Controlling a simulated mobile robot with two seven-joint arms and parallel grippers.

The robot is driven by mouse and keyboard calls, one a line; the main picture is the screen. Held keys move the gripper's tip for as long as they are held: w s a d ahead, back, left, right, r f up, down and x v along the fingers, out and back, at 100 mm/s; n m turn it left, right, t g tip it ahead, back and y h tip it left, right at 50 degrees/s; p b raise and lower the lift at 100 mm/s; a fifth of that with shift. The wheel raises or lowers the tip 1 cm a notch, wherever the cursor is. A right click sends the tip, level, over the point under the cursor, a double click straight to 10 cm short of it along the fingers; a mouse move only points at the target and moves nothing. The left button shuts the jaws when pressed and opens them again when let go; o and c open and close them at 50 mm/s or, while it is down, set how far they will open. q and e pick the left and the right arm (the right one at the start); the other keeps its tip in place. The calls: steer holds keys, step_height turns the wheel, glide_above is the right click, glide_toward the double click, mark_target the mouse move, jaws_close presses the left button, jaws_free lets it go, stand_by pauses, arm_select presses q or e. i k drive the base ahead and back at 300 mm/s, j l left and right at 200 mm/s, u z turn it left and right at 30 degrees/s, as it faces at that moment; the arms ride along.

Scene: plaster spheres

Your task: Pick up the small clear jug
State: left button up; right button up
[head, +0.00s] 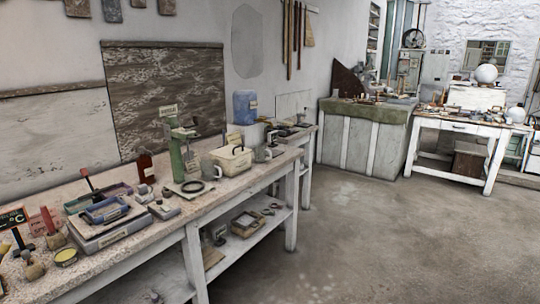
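I cannot make out a clearly see-through jug for certain in the head view. A small greyish jug-like vessel (263,154) stands on the long workbench (222,192), right of a cream box with a dark handle (231,158). A second small grey mug-like vessel (143,194) stands nearer, by a blue-and-grey item (106,211). Both are too small to tell if they are clear. Neither of my grippers is in view, and nothing touches these vessels.
A green hand-press (178,153), a dark red bottle (146,168) and a blue container (245,107) crowd the bench. A lower shelf (262,231) holds small items. A white table (462,127) stands far right. The concrete floor (370,240) is open.

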mark_target(260, 150)
steer(key=i+u, duration=0.1)
steer(key=u, duration=0.5)
steer(key=i+l+u, duration=0.3)
steer(key=l+u, duration=0.3)
steer(key=i+l, duration=0.15)
steer(key=l, duration=0.2)
steer(key=i+l+u, duration=0.15)
steer(key=l, duration=0.2)
steer(key=i+l, duration=0.1)
steer(key=l, duration=0.25)
steer(key=i+l+u, duration=0.15)
steer(key=l, duration=0.2)
steer(key=i+l, duration=0.1)
steer(key=l, duration=0.25)
steer(key=u, duration=0.05)
